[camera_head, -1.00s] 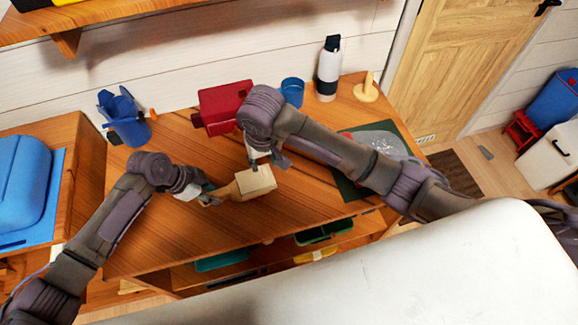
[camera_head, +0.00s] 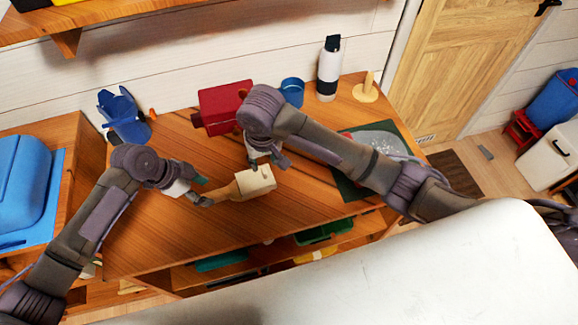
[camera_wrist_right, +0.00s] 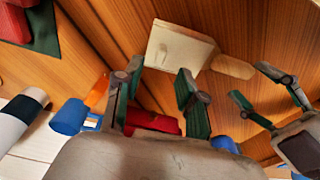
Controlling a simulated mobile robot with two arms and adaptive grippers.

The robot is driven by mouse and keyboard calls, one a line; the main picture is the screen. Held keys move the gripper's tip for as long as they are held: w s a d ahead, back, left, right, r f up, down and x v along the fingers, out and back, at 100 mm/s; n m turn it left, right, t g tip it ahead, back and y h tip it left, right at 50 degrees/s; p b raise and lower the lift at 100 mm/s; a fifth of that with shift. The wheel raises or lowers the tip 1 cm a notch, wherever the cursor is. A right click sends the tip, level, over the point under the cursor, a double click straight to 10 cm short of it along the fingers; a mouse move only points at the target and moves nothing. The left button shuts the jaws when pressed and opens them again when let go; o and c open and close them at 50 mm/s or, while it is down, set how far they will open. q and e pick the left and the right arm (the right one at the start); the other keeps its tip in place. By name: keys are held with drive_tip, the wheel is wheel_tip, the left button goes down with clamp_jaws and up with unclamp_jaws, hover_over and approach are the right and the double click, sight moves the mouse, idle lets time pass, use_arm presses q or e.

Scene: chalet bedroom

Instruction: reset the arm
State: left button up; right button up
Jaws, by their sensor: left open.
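My left gripper (camera_head: 204,192) is open at the left of a pale wooden block with a handle (camera_head: 260,184). Its fingers are close to the handle end; in the right wrist view the left gripper (camera_wrist_right: 265,88) shows spread fingers, apart from the handle. My right gripper (camera_head: 266,163) is just behind the block. In the right wrist view the right gripper (camera_wrist_right: 160,70) has its fingers apart and nothing between them, with the block (camera_wrist_right: 178,45) just beyond the fingertips.
On the wooden desk (camera_head: 165,235) stand a blue holder (camera_head: 130,128), a red box (camera_head: 222,103), a blue cup (camera_head: 292,91), a white-and-black bottle (camera_head: 328,70) and a wooden stand (camera_head: 366,92). A dark green mat (camera_head: 348,186) lies under my right arm. The desk's front left is clear.

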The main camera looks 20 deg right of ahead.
use_arm(q)
drive_tip(key=v, duration=0.8)
drive_tip(key=shift+r, duration=0.15)
